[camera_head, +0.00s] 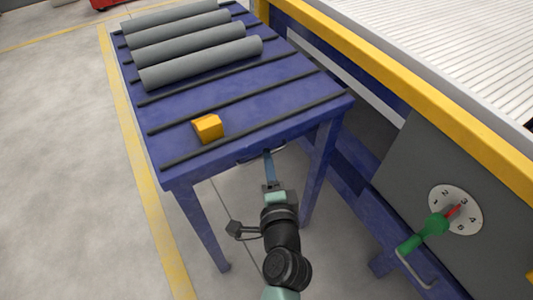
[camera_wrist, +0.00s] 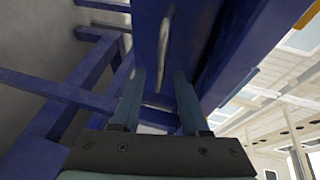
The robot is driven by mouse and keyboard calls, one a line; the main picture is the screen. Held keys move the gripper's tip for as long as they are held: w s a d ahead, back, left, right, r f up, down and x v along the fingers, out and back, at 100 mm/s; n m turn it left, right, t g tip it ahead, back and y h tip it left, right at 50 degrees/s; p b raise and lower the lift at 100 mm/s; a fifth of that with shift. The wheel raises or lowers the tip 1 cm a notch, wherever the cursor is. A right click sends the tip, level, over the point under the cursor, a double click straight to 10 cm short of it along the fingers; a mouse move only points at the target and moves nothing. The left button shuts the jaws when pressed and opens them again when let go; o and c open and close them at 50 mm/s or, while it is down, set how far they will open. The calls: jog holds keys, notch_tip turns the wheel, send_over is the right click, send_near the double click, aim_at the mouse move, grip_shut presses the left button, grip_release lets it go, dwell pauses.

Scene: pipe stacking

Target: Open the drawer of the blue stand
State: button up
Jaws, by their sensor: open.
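The blue stand (camera_head: 245,110) has grey pipes on its top. Its drawer front shows under the near edge of the top, mostly hidden from above, and looks shut. In the wrist view the drawer front (camera_wrist: 190,28) is a blue panel with a grey metal bar handle (camera_wrist: 164,45). My gripper (camera_head: 268,160) is just under the near edge of the stand, by the drawer. In the wrist view my gripper (camera_wrist: 158,85) is open, with its two fingers on either side of the handle's line. I cannot tell whether they touch it.
Several grey pipes (camera_head: 200,62) lie at the far end of the stand's top. An orange block (camera_head: 207,127) sits near its front. A machine panel with a green-handled dial (camera_head: 455,210) stands on the right. The floor at left is clear.

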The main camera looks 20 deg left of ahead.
jog(key=shift+b+x, duration=0.3)
jog(key=shift+x, duration=1.8)
grip_shut()
